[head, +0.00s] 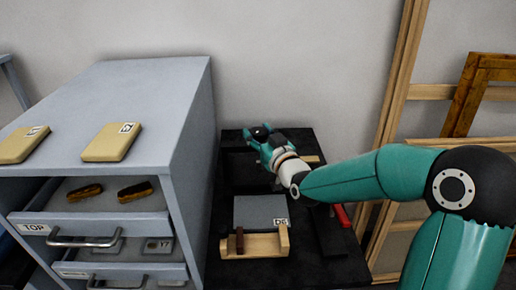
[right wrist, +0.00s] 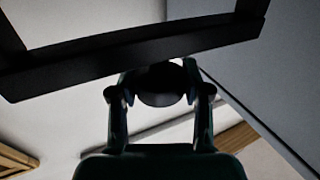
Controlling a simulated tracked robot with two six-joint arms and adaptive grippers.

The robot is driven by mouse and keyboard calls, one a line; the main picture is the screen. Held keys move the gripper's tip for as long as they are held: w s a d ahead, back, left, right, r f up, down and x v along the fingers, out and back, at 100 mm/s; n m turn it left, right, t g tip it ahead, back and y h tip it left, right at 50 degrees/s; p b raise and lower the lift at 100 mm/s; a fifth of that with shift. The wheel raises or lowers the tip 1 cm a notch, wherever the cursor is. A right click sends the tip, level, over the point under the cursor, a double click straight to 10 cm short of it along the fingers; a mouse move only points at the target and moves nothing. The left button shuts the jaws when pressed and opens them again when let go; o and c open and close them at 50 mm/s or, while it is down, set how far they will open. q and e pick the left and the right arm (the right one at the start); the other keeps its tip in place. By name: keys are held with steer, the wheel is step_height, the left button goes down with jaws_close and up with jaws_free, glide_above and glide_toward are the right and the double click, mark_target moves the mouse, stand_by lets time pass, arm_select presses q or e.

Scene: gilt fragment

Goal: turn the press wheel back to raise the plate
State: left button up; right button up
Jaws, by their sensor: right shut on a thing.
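My right gripper (head: 266,146) reaches over the back of the dark bench, at the press. It is shut on a dark round part, which I take to be the press wheel (right wrist: 160,98); in the right wrist view the two fingers close on it from both sides. In the head view my gripper and wrist cover most of the press, so the wheel's full shape and its turn cannot be told. The press plate cannot be made out clearly. My left gripper is not in view.
A grey slab tagged D6 (head: 262,210) lies by a wooden block (head: 262,245) on the black bench (head: 225,272). A red-handled tool (head: 341,215) lies at right. The grey cabinet (head: 160,95) with open drawers (head: 90,226) stands close on the left. Wooden frames (head: 400,100) lean at right.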

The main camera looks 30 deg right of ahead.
steer(key=shift+d+f+n+y+b, duration=0.1)
steer(key=shift+n+y+b, duration=0.1)
steer(key=shift+n+y, duration=0.3)
steer(key=shift+d+f+n+y+b, duration=0.1)
steer(key=shift+n+y+b, duration=0.15)
steer(key=shift+y, duration=0.35)
steer(key=shift+r+n+y, duration=0.15)
steer(key=shift+n+y, duration=0.2)
steer(key=shift+y, duration=0.35)
steer(key=shift+r+n+y+p, duration=0.2)
steer(key=shift+n+y+p, duration=0.5)
steer(key=shift+y, duration=0.4)
steer(key=n+g+y+p, duration=0.1)
steer(key=n+y+p, duration=0.1)
steer(key=y, duration=0.1)
steer(key=n+g+y+p, duration=0.1)
steer(key=y+p, duration=0.1)
steer(key=p, duration=0.1)
steer(key=shift+r+n+y, duration=0.15)
steer(key=shift+n+y, duration=0.25)
arm_select(q)
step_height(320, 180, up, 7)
steer(key=p, duration=0.2)
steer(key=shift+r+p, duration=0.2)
steer(key=shift+p, duration=0.15)
arm_select(e)
steer(key=shift+a+n+g+y, duration=0.15)
steer(key=shift+n+g+y, duration=0.8)
steer(key=shift+y, duration=0.25)
